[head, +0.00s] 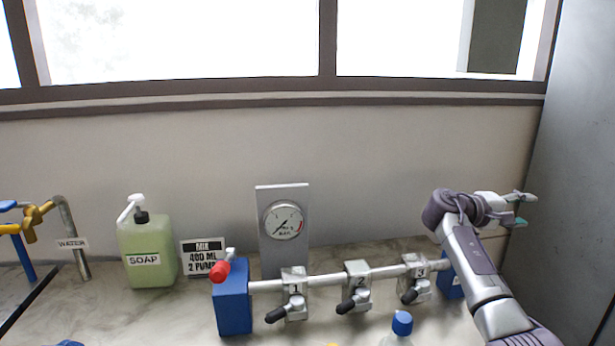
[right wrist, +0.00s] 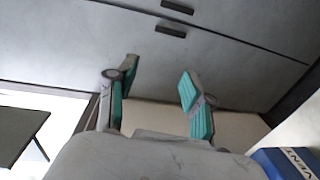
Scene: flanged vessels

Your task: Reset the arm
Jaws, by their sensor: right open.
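My right gripper (head: 522,209) is raised above the right end of the counter in the head view, pointing right toward the grey panel. Its two green-padded fingers stand apart with nothing between them. In the right wrist view the open fingers (right wrist: 157,92) also show empty, facing a grey surface with dark handles. My right arm (head: 475,265) comes up from the lower right and partly covers the blue block at the right end of the valve pipe. My left gripper is not in view.
A pipe with three numbered valves (head: 357,285) and a gauge (head: 284,221) stands on the counter (head: 130,315). A soap jug (head: 147,255), a sign (head: 203,258) and a water tap (head: 72,235) are left. A blue-capped bottle (head: 402,323) is in front. A grey panel (head: 580,150) bounds the right.

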